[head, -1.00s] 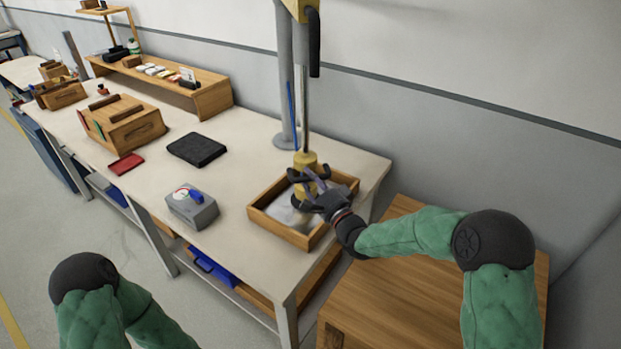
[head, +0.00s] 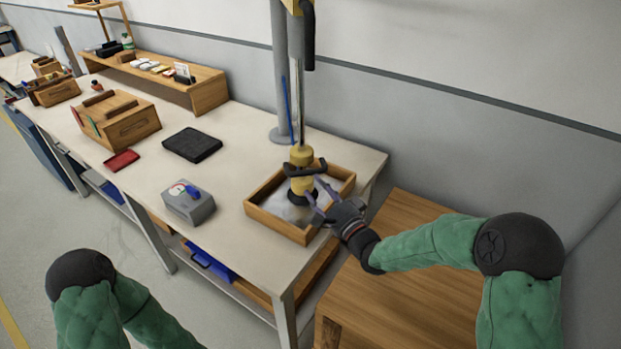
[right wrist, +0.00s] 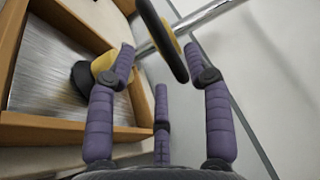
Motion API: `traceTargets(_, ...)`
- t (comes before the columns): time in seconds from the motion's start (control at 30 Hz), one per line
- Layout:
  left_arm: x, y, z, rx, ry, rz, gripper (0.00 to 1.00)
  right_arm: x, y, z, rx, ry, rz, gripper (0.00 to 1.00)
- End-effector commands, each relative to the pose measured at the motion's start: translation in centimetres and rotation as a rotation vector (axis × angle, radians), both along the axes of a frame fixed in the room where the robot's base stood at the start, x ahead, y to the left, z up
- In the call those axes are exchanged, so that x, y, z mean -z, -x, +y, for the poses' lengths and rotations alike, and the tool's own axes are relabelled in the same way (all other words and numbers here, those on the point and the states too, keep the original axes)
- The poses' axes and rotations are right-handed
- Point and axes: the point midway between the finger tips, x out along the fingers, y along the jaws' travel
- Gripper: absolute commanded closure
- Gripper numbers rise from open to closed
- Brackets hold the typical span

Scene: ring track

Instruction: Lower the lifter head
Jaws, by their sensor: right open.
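The lifter head (head: 301,157) is a yellow cylinder with a black ring handle (head: 318,168) and a black cup at its lower end. It hangs upright on a grey rod, low inside a wooden tray (head: 262,222). I cannot tell whether the cup touches the tray's contents. My right gripper (head: 321,194) is open and empty, just right of the head. In the right wrist view, the purple fingers (right wrist: 160,62) are spread, with the handle (right wrist: 164,38) beyond them and the yellow-and-black lower end (right wrist: 97,72) to the left. My left gripper is out of view.
A grey control box (head: 188,203) with a dial and blue knob stands left of the tray on the white bench (head: 235,160). A black pad (head: 192,145) and a red tray (head: 122,161) lie farther left. A grey post (head: 281,80) rises behind. A wooden box (head: 400,275) stands at right.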

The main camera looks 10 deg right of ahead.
Motion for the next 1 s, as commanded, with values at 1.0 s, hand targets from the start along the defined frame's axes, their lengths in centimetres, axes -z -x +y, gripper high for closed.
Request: traceTargets(1.0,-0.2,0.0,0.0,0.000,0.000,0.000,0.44,0.8,5.2,-2.1,-0.001,0.000,0.001,0.49)
